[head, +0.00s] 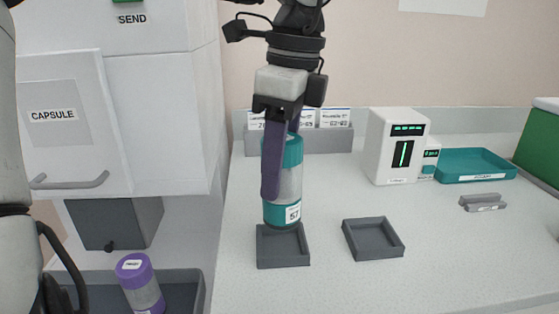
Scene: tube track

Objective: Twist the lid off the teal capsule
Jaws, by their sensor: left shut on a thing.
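The teal capsule (290,185) is upright, with a clear middle, a teal top end (294,152) and a teal bottom band labelled 57. The top end is on the capsule. My left gripper (279,165) comes down from above and is shut on the teal capsule, its purple fingers along the upper part. One finger covers the left side of the capsule. The bottom of the capsule is at the back of a grey square holder (284,262); I cannot tell whether it rests in it. My right gripper is not in view.
An empty grey square tray (373,240) lies to the right. A white device (398,147), a teal tray (474,166) and a small grey block (482,203) are further right. A purple-lidded capsule (139,284) is in a dark bin at lower left, below a white CAPSULE cabinet (75,150).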

